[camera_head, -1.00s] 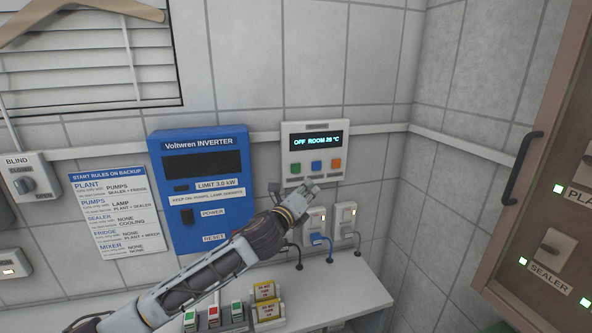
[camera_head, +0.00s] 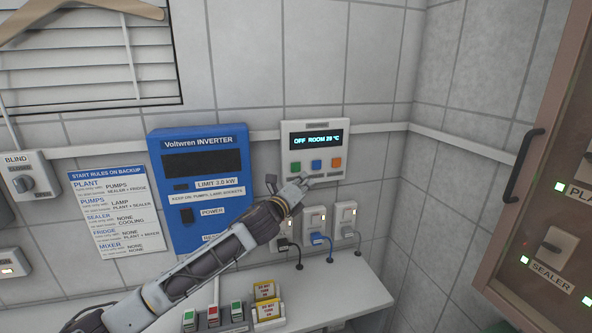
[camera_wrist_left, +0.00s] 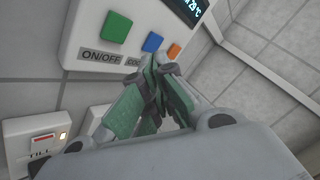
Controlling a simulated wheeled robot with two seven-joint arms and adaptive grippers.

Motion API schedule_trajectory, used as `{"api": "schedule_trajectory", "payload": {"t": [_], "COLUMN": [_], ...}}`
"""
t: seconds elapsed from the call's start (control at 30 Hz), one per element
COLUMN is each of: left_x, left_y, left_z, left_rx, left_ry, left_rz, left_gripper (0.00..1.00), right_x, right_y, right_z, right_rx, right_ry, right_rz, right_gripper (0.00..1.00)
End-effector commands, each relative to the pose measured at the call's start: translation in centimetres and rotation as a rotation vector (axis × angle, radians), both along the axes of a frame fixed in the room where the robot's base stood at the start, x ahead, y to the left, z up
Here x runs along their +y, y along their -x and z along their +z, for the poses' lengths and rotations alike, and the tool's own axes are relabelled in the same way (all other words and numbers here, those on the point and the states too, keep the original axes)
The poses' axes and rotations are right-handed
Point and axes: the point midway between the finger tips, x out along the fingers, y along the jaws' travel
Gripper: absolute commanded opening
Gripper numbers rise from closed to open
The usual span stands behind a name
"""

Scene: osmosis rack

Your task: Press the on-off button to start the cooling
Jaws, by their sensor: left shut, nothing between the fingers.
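The white cooling panel (camera_head: 313,151) is on the wall, with a lit display (camera_head: 315,139) reading OFF and a room temperature. Below the display are a green button (camera_head: 295,167), a blue button (camera_head: 316,165) and an orange button (camera_head: 337,163). In the left wrist view the green button (camera_wrist_left: 118,26) sits above an ON/OFF label (camera_wrist_left: 101,57). My left gripper (camera_head: 304,182) is shut and empty, just below the panel's buttons. In the left wrist view its fingertips (camera_wrist_left: 158,66) are near the panel's lower edge, below the blue button (camera_wrist_left: 153,42). My right gripper is not in view.
Sockets with plugs (camera_head: 317,218) sit on the wall below the panel. The blue inverter (camera_head: 190,165) is to the left. A white shelf (camera_head: 350,289) holds small switches and yellow-topped blocks. A brown-framed cabinet (camera_head: 545,150) stands at the right.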

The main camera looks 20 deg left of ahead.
Motion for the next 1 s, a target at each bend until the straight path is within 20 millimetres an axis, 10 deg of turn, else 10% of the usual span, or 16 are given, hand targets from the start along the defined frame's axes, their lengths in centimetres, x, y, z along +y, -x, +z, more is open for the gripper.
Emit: {"api": "schedule_trajectory", "payload": {"t": [1.0], "left_x": [2.5], "left_y": [-3.7], "left_z": [0.0], "left_rx": [-0.001], "left_ry": [0.001], "left_rz": [-0.001], "left_gripper": [0.0], "right_x": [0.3], "right_y": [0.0], "right_z": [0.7], "right_rx": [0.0], "right_ry": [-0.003], "right_rz": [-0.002], "right_gripper": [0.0]}}
